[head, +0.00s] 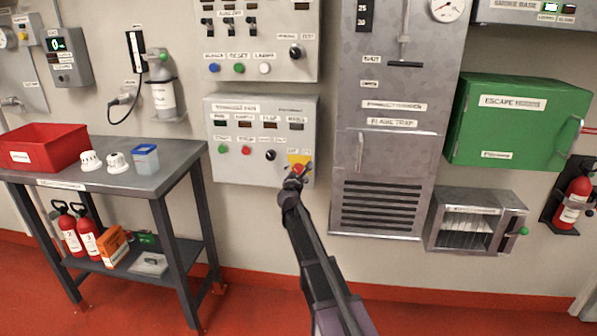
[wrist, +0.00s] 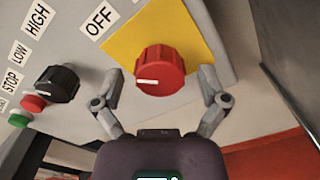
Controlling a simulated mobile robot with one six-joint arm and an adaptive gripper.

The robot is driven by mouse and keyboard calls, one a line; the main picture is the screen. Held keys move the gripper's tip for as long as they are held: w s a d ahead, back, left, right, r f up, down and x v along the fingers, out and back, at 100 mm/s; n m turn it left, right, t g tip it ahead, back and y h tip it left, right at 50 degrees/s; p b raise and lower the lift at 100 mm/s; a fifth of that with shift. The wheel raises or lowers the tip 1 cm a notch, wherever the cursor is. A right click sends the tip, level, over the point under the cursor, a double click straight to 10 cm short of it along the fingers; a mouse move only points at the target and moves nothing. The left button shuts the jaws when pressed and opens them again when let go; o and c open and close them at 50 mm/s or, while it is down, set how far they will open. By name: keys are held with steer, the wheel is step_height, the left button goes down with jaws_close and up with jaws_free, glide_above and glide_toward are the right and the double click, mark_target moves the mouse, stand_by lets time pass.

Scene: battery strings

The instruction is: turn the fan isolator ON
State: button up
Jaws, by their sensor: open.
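The fan isolator is a red rotary knob (wrist: 166,70) on a yellow plate (wrist: 187,25) at the lower right of the grey fan panel (head: 232,170). In the wrist view a white mark on the knob points to the picture's left. An OFF label (wrist: 100,19) is beside the plate; no ON label is readable there. My gripper (wrist: 160,77) is open, one finger on each side of the knob. I cannot tell whether either finger touches it. In the head view my gripper (head: 294,185) is at the isolator (head: 299,163) and partly covers it.
A black selector knob (wrist: 58,82) with STOP, LOW and HIGH labels is near the left finger, with red (wrist: 33,102) and green buttons beyond. A grey flame trap cabinet (head: 385,150) stands right of the panel. A workbench (head: 165,180) is at left; the red floor is clear in front.

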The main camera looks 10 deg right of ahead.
steer(key=shift+w+d, duration=0.1)
steer(key=shift+w, duration=0.3)
steer(key=c, duration=1.1)
steer(key=shift+c, duration=0.2)
